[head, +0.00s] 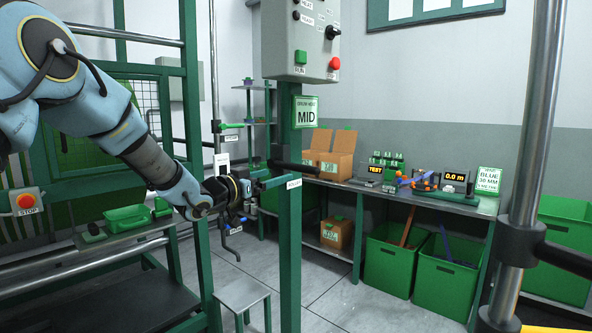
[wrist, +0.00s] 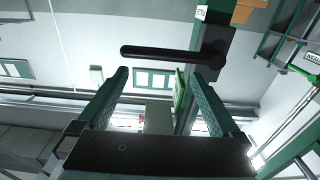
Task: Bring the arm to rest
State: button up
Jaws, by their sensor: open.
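My blue-grey arm (head: 150,160) reaches from the upper left of the head view down toward the middle. My gripper (head: 262,178) is at its end, close to a green post (head: 289,235) and below a black lever (head: 295,167). In the wrist view my gripper (wrist: 158,76) has its two green ridged fingers apart, with nothing held between them. The black lever (wrist: 165,51) lies across the view just beyond the fingertips. I cannot tell whether anything touches it.
A grey control box (head: 300,40) with a red button hangs above the lever, with a "MID" sign (head: 306,112) below. A workbench (head: 440,200) with cartons and green bins (head: 390,258) stands right. A small stool (head: 242,294) stands below my gripper. A steel pole (head: 535,130) is near right.

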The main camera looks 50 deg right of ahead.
dwell(0.4)
jog(key=a+b, duration=0.1)
jog(key=a, duration=0.9)
jog(key=shift+w+f+b, duration=0.2)
jog(key=shift+w+b, duration=0.05)
jog(key=shift+b, duration=0.05)
